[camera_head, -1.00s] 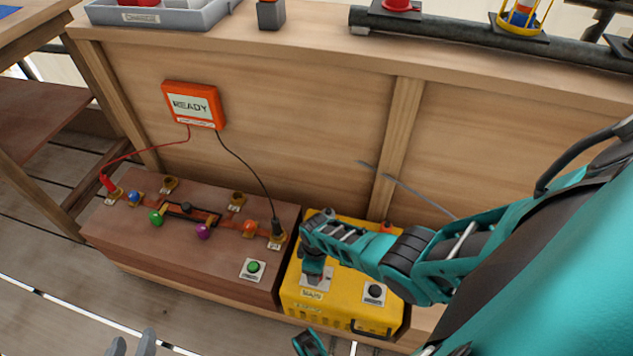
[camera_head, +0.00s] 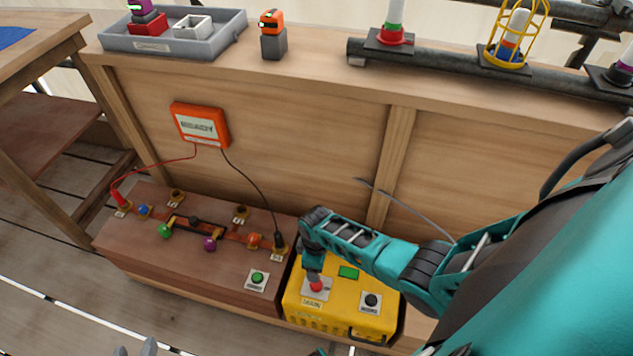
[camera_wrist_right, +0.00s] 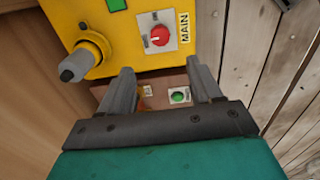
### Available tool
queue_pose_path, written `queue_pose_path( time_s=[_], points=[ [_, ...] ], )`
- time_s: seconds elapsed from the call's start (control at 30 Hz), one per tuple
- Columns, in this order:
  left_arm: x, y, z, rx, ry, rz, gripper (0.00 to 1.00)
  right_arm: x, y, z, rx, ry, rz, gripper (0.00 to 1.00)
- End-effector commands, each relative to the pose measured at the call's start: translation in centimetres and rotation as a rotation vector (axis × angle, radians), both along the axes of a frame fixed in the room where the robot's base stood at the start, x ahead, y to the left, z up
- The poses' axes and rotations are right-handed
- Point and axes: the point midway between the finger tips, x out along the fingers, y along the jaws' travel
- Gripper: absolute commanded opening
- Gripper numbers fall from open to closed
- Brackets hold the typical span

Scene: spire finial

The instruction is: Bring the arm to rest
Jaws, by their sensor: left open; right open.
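My right arm comes in from the right in the head view. Its gripper (camera_head: 313,262) points down above the yellow box (camera_head: 330,322), close over a red knob (camera_head: 316,286). In the right wrist view the two grey fingers of the right gripper (camera_wrist_right: 162,88) are spread with nothing between them. There the red knob (camera_wrist_right: 159,36), labelled MAIN, lies beyond the fingertips and looks clear of them. My left gripper (camera_head: 135,349) shows only as two separated grey fingertips at the bottom edge, empty. The rest of it is out of frame.
A brown box (camera_head: 150,235) with coloured knobs, wires and a green button (camera_head: 258,279) stands left of the yellow box. An orange READY display (camera_head: 199,125) hangs on the wooden panel. A grey tray (camera_head: 200,45) and a dark pipe (camera_head: 440,66) lie on the ledge above.

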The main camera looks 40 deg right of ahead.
Motion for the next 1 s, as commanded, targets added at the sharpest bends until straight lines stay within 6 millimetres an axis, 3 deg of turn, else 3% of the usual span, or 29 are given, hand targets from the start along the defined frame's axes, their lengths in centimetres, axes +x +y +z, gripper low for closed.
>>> queue_pose_path(
  time_s=[0.37,0.57,0.77,1.0],
  points=[
    [0.1,-0.1,0.5,-0.007,-0.001,0.005,0.43,-0.2,0.2,0.2,0.004,-0.019,-0.009,0.64],
    [0.2,0.1,2.5,-0.003,-0.012,0.011,0.43,-1.6,2.1,2.8,0.051,-0.202,-0.091,0.64],
    [0.1,1.3,3.8,0.018,-0.018,0.027,0.43,-3.5,4.3,9.4,0.164,-0.478,-0.237,0.64],
    [-0.7,2.0,4.5,0.034,-0.010,0.035,0.43,-5.8,5.7,20.1,0.330,-0.756,-0.392,0.64]
  ],
)
